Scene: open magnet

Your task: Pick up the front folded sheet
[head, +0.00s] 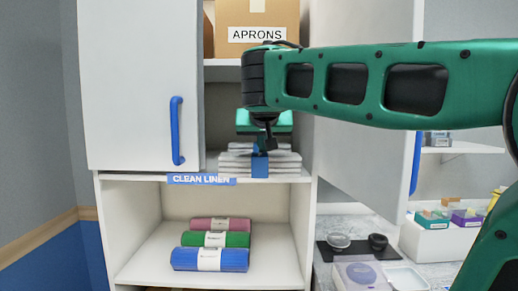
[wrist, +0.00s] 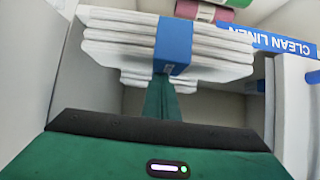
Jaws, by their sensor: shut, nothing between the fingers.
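White folded sheets (head: 235,166) lie stacked on the shelf of the open cupboard, with a blue band (head: 260,166) around the front ones. The wrist view shows the front sheets (wrist: 115,42) and their blue band (wrist: 173,45), with more white layers (wrist: 132,78) beyond them. My gripper (head: 267,147) points down at the stack, at the upper end of the band. In the wrist view its shut fingers (wrist: 162,85) reach to the band's edge. Nothing is held. I cannot tell whether the fingertips touch the sheets, and my gripper hides part of the rear layers.
A blue CLEAN LINEN label (head: 201,180) marks the shelf edge. Cupboard doors stand open at left (head: 135,85) and right (head: 365,165). An APRONS box (head: 257,15) sits above. Rolled pink, green and blue bundles (head: 185,259) lie below. A counter (head: 400,245) with small items is at right.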

